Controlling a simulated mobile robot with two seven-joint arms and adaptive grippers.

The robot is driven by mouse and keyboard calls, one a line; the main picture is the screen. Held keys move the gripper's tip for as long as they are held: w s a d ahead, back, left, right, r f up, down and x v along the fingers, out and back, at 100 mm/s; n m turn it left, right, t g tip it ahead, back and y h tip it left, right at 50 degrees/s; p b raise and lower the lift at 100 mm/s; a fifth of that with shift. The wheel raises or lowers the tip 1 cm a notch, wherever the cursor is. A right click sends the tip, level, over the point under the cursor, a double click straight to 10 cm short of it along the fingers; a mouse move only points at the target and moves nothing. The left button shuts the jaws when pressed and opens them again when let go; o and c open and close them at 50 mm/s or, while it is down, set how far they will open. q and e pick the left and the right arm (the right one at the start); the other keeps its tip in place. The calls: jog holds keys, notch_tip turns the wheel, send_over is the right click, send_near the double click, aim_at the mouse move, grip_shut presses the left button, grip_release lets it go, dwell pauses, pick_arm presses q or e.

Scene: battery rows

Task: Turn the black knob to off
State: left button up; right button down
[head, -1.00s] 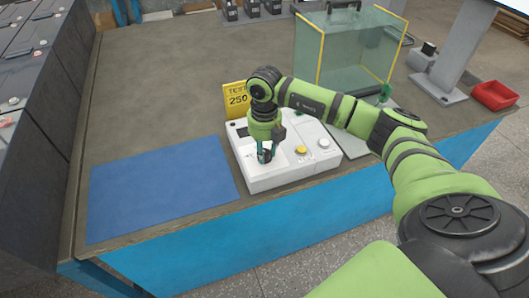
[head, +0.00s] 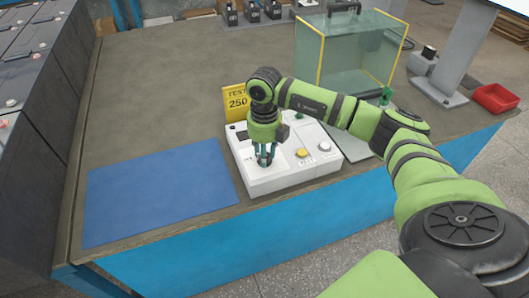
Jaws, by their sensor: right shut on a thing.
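The white control box (head: 285,178) stands near the front edge of the table, with a yellow button (head: 302,152) and a round pale knob or button (head: 324,146) on its top. My right gripper (head: 265,162) points down over the left part of the box top. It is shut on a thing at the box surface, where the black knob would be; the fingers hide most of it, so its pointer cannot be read. My left gripper is not in view.
A yellow sign (head: 236,102) reading "TEST 250" stands behind the box. A blue mat (head: 155,190) lies to the left. A glass case (head: 360,50) with yellow edges stands behind, and a red bin (head: 495,98) sits at the right.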

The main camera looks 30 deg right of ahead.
jog(key=c, duration=0.9)
grip_release()
jog(key=shift+w, duration=0.1)
jog(key=shift+r, duration=0.2)
notch_tip(320, 180, up, 12)
jog(key=shift+f, duration=0.15)
